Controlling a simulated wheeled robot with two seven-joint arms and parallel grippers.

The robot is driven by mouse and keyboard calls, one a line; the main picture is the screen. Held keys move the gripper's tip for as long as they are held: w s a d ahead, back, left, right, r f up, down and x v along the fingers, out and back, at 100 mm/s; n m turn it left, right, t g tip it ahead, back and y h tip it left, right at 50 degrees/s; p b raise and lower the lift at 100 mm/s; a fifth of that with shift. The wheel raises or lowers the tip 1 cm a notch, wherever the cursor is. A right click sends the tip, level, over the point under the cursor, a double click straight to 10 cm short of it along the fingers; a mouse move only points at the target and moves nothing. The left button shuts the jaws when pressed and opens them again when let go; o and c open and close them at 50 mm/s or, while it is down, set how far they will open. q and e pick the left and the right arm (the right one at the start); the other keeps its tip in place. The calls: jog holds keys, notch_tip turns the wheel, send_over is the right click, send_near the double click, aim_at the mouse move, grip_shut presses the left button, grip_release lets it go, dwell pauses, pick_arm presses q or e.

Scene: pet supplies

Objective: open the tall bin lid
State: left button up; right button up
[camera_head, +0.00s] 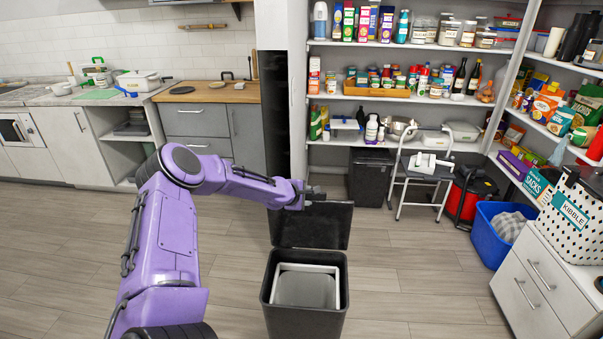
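The tall dark bin (306,318) stands on the floor in the lower middle. Its lid (313,228) stands raised at the back of the bin. A grey inner rim and an inner surface show in the opening. My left arm reaches in from the left, and my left gripper (314,193) is at the upper left edge of the raised lid. The gripper is small and dark here; I cannot tell whether its fingers are open or shut, or whether they touch the lid. My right gripper is not in view.
A white drawer unit (546,287) with a spotted kibble container (571,222) stands at the right. A blue tub (493,250) is beside it. A step stool (421,180) and a dark bin (370,177) stand under the shelves. Floor around the tall bin is clear.

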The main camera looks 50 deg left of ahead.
pick_arm(q)
jog(key=p+v, duration=0.3)
jog(key=v, duration=0.6)
jog(key=shift+s+d+r, duration=0.2)
jog(key=shift+s+r, duration=0.05)
jog(key=shift+c, duration=0.3)
